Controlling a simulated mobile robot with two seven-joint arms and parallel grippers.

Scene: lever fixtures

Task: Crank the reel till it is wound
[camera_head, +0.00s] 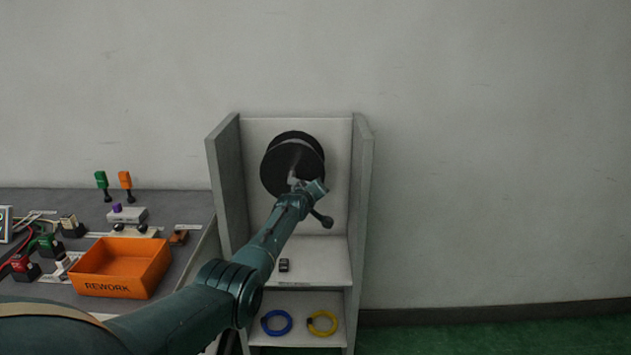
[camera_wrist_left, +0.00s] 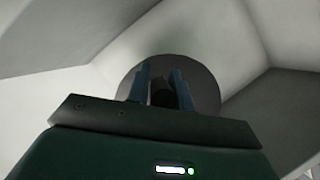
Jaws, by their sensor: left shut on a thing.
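The reel (camera_head: 291,160) is a black round drum mounted on the back panel of a grey cabinet. My left gripper (camera_head: 308,187) is at the reel's lower front, and my arm covers part of it. A dark ball-ended lever (camera_head: 322,218) sticks out below the gripper, to the lower right of the reel. In the left wrist view, the two blue fingers of my left gripper (camera_wrist_left: 162,86) are closed on a dark grip (camera_wrist_left: 161,93), with a grey disc (camera_wrist_left: 205,85) behind. The fingertip contact is hidden in the head view. My right gripper is not in view.
The cabinet's side walls (camera_head: 358,180) flank the reel. Below are a small dark item (camera_head: 284,265), a blue ring (camera_head: 276,322) and a yellow ring (camera_head: 322,322). An orange REWORK bin (camera_head: 122,266) stands on the left bench. The wall to the right is bare.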

